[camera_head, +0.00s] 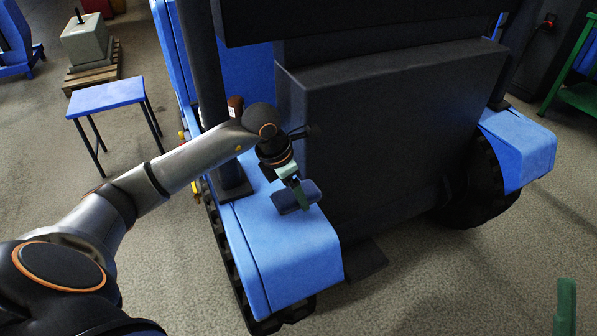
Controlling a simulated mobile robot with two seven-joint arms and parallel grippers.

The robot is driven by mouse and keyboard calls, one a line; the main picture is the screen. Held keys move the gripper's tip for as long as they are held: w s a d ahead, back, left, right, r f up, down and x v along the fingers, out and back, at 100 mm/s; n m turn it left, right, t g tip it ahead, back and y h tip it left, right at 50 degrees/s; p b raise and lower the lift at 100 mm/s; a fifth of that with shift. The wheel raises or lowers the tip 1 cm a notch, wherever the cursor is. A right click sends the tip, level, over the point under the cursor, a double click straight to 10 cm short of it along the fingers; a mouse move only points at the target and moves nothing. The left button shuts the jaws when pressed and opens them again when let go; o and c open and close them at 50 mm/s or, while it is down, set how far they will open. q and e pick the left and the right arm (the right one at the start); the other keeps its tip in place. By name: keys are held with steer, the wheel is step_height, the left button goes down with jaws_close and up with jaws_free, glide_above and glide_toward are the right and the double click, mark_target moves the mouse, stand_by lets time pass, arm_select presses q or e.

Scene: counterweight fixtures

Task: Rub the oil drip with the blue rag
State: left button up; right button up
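My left gripper (297,191) reaches in from the left and is over the blue fender (295,255) of the vehicle. Its green fingers are shut on a dark blue rag (284,203), a small padded block shape. The rag is at the fender's top, close to the dark counterweight block; I cannot tell whether it presses on the surface. No oil drip can be made out; it may be hidden under the rag or gripper. A green finger at the bottom right edge appears to be part of my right gripper (566,307); the rest is out of frame.
The large dark counterweight (400,120) stands just right of the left gripper, and a dark post (206,80) rises behind it. A blue table (106,96) stands at left, with a weight on a pallet (92,75) beyond. A green stand (580,95) is at far right.

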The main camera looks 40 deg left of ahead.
arm_select(q)
steer(key=shift+a+r+p, duration=0.1)
steer(key=shift+r+p, duration=0.25)
steer(key=shift+r, duration=0.2)
steer(key=shift+r+p, duration=0.55)
steer(key=shift+r, duration=0.25)
steer(key=shift+r+p, duration=0.55)
steer(key=shift+r, duration=0.35)
arm_select(e)
steer(key=w+d+f+m+g+h, duration=0.1)
steer(key=w+f+m+g+h, duration=0.1)
steer(key=f, duration=0.6)
steer(key=w+d+f+m+g+h, duration=0.2)
steer(key=w+f+m+g+h, duration=0.1)
steer(key=f, duration=0.5)
steer(key=shift+d+f+m+h, duration=0.2)
steer(key=shift+f+m+h, duration=0.3)
steer(key=shift+h, duration=0.9)
arm_select(q)
steer(key=shift+r, duration=0.1)
arm_select(e)
steer(key=shift+r, duration=0.15)
